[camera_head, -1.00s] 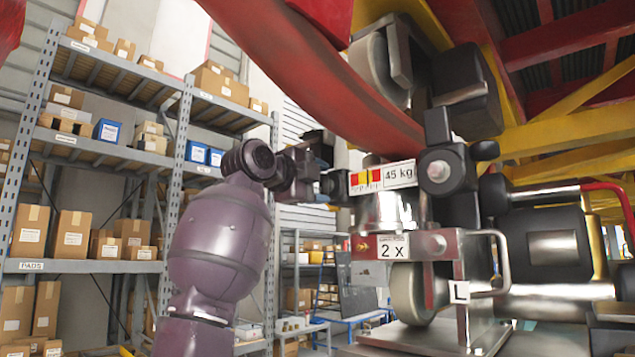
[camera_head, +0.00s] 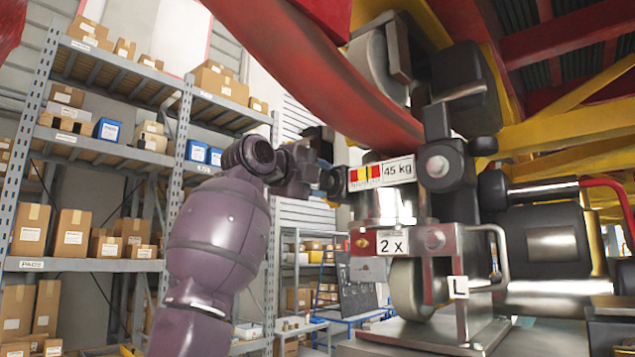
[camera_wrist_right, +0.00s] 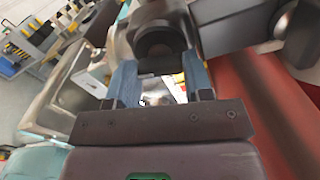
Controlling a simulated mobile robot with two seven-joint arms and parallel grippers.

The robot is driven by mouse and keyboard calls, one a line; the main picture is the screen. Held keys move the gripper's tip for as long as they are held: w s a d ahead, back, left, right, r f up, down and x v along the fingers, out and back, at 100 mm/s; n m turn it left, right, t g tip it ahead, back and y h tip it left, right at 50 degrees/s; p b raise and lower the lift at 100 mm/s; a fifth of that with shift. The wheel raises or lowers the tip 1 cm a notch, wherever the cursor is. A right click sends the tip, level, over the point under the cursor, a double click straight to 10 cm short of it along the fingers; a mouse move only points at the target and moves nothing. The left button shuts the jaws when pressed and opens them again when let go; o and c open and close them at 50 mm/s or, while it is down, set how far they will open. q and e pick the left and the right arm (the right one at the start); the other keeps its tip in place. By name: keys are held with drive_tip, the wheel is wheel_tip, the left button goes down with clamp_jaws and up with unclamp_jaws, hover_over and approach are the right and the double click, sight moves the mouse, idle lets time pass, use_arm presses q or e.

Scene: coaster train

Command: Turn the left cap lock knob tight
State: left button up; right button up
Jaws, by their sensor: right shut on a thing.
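A dark round knob (camera_wrist_right: 160,42) sits between the two blue fingers of my right gripper (camera_wrist_right: 158,72) in the right wrist view. The fingers are shut on it, one on each side. In the head view my right gripper (camera_head: 322,180) reaches in from the left to the side of the wheel assembly, just left of the "45 kg" label (camera_head: 398,171). There the fingers and the knob are dark and small, and the knob's turn angle cannot be read. My left gripper is out of view.
A thick red rail (camera_head: 330,75) slants above the gripper. A metal bracket with a "2 x" label (camera_head: 392,243) and a wheel (camera_head: 405,288) sits below it. Shelves with boxes (camera_head: 75,232) stand at the left. Yellow beams (camera_head: 575,130) cross at the right.

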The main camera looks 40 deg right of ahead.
drive_tip(key=m, duration=0.3)
drive_tip(key=shift+m+b, duration=0.3)
drive_tip(key=shift+b, duration=0.05)
drive_tip(key=m, duration=0.3)
drive_tip(key=shift+m, duration=0.3)
drive_tip(key=m, duration=0.4)
drive_tip(key=shift+m, duration=2.1)
drive_tip(key=o, duration=0.6)
drive_tip(key=shift+o, duration=0.2)
